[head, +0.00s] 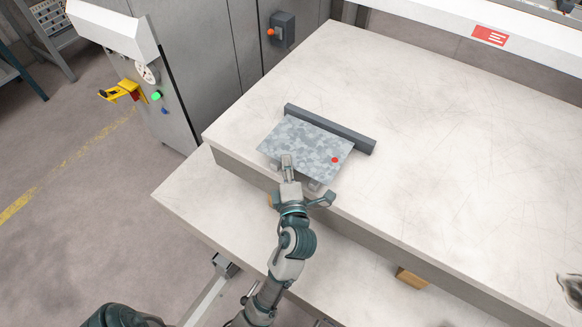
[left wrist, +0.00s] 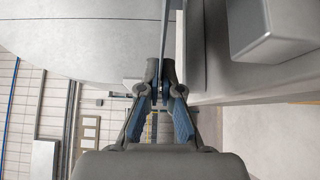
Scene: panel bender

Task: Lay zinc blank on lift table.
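The zinc blank (head: 300,145) is a mottled grey sheet with a red dot near its right corner. In the head view it lies over the near left part of the upper pale table (head: 440,170), its far edge along a dark grey bar (head: 350,137). My left gripper (head: 288,168) is at its near edge. In the left wrist view the blank shows edge-on as a thin strip (left wrist: 165,40), and the left fingertips (left wrist: 160,72) are closed on it. I cannot tell whether the blank touches the table. My right gripper is not in view.
A lower pale surface (head: 185,195) extends below the upper table's front edge. The upper table is clear to the right of the blank.

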